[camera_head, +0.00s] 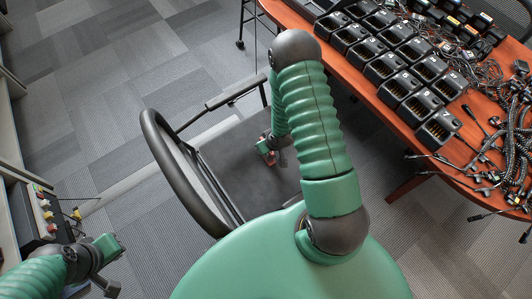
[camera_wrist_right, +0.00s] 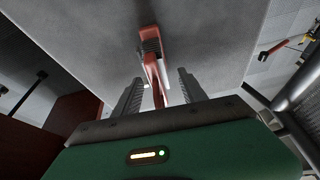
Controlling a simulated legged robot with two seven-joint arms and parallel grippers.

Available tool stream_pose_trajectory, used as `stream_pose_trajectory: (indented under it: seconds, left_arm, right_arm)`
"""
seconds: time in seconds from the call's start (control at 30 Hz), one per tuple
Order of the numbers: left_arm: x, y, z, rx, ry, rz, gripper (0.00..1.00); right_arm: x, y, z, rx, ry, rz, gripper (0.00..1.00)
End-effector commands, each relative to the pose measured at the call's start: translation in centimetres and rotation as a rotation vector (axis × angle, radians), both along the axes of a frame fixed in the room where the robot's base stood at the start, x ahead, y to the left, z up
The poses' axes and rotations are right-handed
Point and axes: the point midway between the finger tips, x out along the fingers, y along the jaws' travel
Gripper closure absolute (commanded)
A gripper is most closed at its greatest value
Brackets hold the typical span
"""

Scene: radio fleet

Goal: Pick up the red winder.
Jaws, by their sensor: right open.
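The red winder (camera_wrist_right: 151,62) shows in the right wrist view as a slim red piece with a dark ribbed part. It lies against a grey surface, and its near end reaches between the fingers of my right gripper (camera_wrist_right: 160,92). The fingers stand apart on either side of it, with gaps visible. In the head view a small red piece (camera_head: 264,147) shows at my right gripper (camera_head: 275,155), over the dark chair seat (camera_head: 235,165); the arm partly hides this area. My left gripper (camera_head: 112,266) is at the lower left, its fingers unclear.
The chair's curved black back (camera_head: 172,170) and armrest (camera_head: 236,92) border the seat. A wooden table (camera_head: 405,183) with several radio chargers and tangled cables stands at the right. Several small coloured items (camera_head: 45,212) sit at the left edge. Grey carpet (camera_head: 90,80) is open at upper left.

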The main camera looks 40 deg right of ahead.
Motion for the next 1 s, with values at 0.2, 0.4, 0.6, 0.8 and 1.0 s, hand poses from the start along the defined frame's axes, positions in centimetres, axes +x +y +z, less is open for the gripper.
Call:
stream_pose_trajectory:
  seconds: [0.2, 0.4, 0.6, 0.8, 1.0]
  left_arm:
    - [0.03, -0.03, 0.03, 0.000, -0.001, -0.001, 1.00]
    - [0.03, -0.03, 0.03, 0.000, -0.001, -0.001, 1.00]
    - [0.03, -0.02, 0.03, 0.000, -0.001, -0.001, 1.00]
    - [0.02, -0.03, 0.03, 0.000, -0.001, -0.001, 1.00]
    - [0.03, -0.03, 0.01, 0.000, -0.001, -0.001, 1.00]
  right_arm:
    - [0.04, -0.01, 0.00, -0.001, -0.002, 0.000, 0.51]
    - [0.07, 0.14, 0.05, -0.003, -0.001, 0.001, 0.77]
    - [0.06, -0.01, -0.01, -0.001, -0.001, 0.000, 1.00]
    - [0.04, -0.02, 0.00, -0.001, -0.001, 0.000, 1.00]
    - [0.03, -0.04, -0.04, -0.002, 0.000, -0.001, 1.00]
